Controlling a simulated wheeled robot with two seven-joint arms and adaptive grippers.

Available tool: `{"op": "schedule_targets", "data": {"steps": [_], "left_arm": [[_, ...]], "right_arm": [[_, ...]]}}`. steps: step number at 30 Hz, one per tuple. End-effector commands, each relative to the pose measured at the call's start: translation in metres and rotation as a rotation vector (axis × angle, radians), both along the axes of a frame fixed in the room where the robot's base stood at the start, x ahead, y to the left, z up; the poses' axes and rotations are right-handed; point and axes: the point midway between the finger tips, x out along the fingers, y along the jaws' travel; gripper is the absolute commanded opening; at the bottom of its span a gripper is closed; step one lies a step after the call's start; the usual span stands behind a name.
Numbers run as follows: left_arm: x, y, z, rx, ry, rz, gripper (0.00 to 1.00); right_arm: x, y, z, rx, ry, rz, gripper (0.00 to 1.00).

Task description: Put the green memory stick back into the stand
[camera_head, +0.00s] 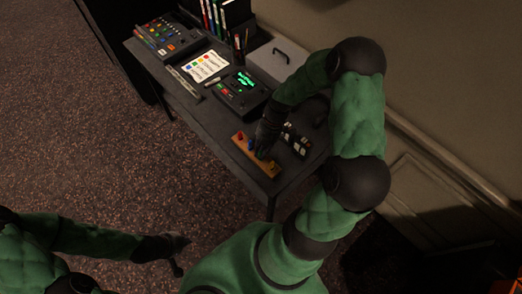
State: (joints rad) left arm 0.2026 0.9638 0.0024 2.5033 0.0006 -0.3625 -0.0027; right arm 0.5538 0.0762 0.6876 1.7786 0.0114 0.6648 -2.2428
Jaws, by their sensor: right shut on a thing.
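The stand is an orange-brown wooden bar (241,144) near the front edge of the desk. A blue stick (250,144) and a small reddish piece (240,137) show at its far-left part. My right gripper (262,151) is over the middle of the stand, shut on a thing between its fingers. That thing is hidden by the dark fingers; no green stick shows anywhere else on the desk. I cannot tell if it touches the stand. My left gripper (181,256) is open and empty, low in front of the desk and away from it.
A black device with a green-lit screen (240,91), a colour-marked sheet (205,66) and a mixer (165,36) lie further along the desk. A dark block with white pieces (296,140) stands right beside my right gripper. A grey case (277,60) is at the back.

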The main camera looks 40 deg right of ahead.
Motion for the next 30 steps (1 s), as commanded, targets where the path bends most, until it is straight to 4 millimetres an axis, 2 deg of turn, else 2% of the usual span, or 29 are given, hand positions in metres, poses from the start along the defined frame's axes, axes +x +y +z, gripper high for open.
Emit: {"op": "schedule_targets", "data": {"steps": [10,11,12,13,14,25,30], "left_arm": [[0.000,0.000,-0.004,0.000,0.000,0.000,0.00],[0.000,0.000,-0.004,0.000,0.000,0.000,0.00],[0.000,0.000,-0.004,0.000,0.000,0.000,0.00],[0.000,0.000,-0.004,0.000,0.000,0.000,0.00],[0.000,0.000,-0.004,0.000,0.000,0.000,0.00],[0.000,0.000,-0.004,0.000,0.000,0.000,0.00],[0.000,0.000,-0.004,0.000,0.000,0.000,0.00]], "right_arm": [[0.000,0.000,-0.005,0.000,0.000,0.000,0.01],[0.000,0.000,-0.005,0.000,0.000,0.000,0.20],[0.000,0.000,-0.005,0.000,0.000,0.000,0.31],[0.000,0.000,-0.005,0.000,0.000,0.000,0.39],[0.000,0.000,-0.004,0.000,0.000,0.000,0.41],[0.000,-0.001,-0.002,-0.001,-0.001,0.000,0.41],[0.002,-0.009,0.017,-0.003,-0.004,-0.002,0.41]]}}
